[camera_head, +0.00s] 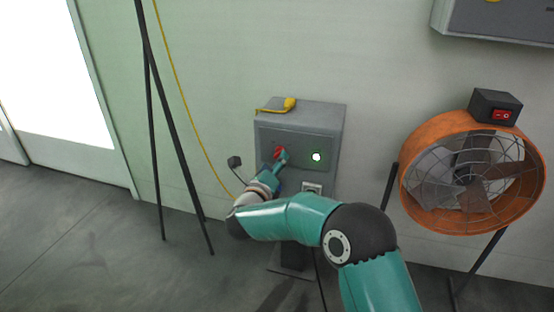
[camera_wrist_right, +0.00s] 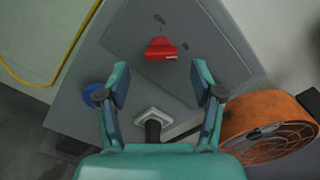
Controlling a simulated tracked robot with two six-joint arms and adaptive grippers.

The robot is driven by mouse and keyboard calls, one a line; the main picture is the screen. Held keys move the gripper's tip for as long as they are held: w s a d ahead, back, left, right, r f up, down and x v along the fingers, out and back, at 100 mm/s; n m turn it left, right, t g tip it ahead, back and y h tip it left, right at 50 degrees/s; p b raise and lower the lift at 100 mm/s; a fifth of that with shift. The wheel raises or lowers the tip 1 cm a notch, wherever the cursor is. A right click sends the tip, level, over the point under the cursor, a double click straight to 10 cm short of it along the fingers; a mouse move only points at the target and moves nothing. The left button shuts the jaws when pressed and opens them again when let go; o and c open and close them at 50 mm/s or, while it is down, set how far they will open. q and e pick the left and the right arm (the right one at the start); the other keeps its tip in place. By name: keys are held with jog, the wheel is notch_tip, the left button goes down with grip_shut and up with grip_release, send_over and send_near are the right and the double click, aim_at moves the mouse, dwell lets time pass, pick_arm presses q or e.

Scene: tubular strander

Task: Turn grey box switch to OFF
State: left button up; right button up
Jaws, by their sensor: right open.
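The grey box (camera_head: 302,120) stands against the wall on a post. My right gripper (camera_head: 283,158) is in front of the box at the switch. In the wrist view my right gripper (camera_wrist_right: 160,80) is open with nothing between its fingers. My left gripper is not in view.
A yellow plug (camera_head: 289,104) lies on the box top. A socket with a black plug (camera_wrist_right: 152,120) sits below the switch. An orange fan (camera_head: 472,180) stands to the right, a black tripod (camera_head: 170,120) to the left. Open floor (camera_head: 90,230) lies at the left.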

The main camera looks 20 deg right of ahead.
aim_at(277, 156)
jog(key=shift+x, duration=2.15)
jog(key=shift+a, duration=0.15)
jog(key=c, duration=1.1)
jog(key=shift+c, duration=0.2)
